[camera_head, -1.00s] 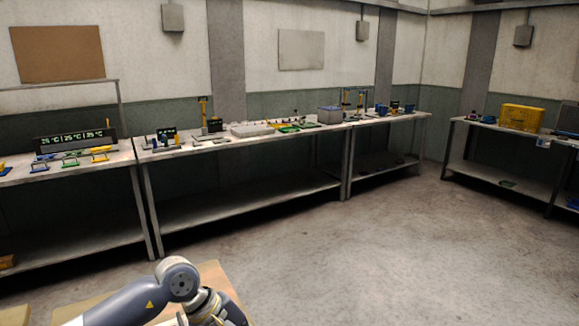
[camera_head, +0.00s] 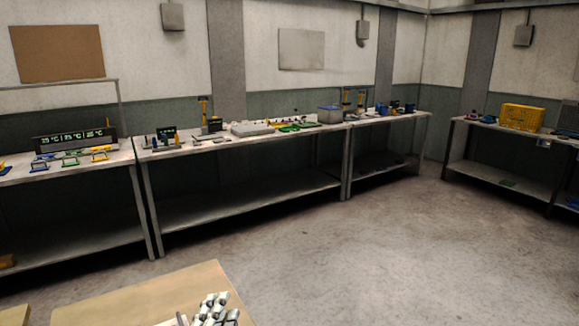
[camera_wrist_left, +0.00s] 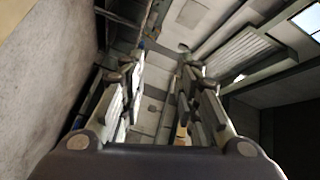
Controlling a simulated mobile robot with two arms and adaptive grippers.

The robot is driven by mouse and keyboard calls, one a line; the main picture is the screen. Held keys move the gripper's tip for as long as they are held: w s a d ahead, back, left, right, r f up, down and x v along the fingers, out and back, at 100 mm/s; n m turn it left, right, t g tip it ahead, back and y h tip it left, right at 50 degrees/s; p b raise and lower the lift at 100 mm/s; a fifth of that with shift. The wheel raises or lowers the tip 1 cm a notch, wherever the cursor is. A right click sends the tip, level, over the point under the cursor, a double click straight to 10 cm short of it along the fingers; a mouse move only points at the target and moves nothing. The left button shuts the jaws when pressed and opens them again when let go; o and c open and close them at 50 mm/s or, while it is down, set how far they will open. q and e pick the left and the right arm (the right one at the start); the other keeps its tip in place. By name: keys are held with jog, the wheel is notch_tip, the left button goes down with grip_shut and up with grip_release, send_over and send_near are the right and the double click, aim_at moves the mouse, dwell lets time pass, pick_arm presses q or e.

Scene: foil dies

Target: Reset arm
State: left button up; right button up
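My left gripper (camera_head: 214,306) shows at the bottom edge of the head view, its light grey fingers pointing up in front of a tan board-like surface (camera_head: 140,295). In the left wrist view the two fingers of this gripper (camera_wrist_left: 161,64) stand apart with nothing between them. The wrist camera looks upward past the fingers at the ceiling and a wall. My right gripper is in neither view.
A long workbench (camera_head: 250,205) along the back wall bears small tools, trays and a grey bin (camera_head: 329,115). A yellow crate (camera_head: 522,117) stands on the right bench (camera_head: 500,178). The concrete floor (camera_head: 370,260) between is clear.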

pick_arm(q)
jog(key=s+a+f+n+g+y, duration=0.25)
jog(key=s+f+n+g, duration=0.2)
jog(key=f, duration=0.25)
jog(key=s+a+f+n+g+y, duration=0.1)
jog(key=s+a+f+n+g, duration=0.25)
jog(key=s+f, duration=0.35)
jog(key=s+f+n+g+h, duration=0.1)
jog(key=s+f+n+g, duration=0.25)
jog(key=s, duration=0.45)
jog(key=s+f+n+g+h, duration=0.1)
jog(key=s+f+n+g, duration=0.15)
jog(key=s+f, duration=0.4)
notch_tip(320, 180, down, 25)
jog(key=s+g, duration=0.1)
jog(key=s, duration=0.2)
jog(key=s+a+f, duration=0.2)
jog(key=s+f, duration=0.5)
jog(key=s+a+f+m+g, duration=0.1)
jog(key=s+f, duration=0.7)
jog(key=shift+s+a+f+g+y, duration=0.25)
jog(key=shift+s+a+g+y, duration=0.05)
jog(key=shift+a+y, duration=0.05)
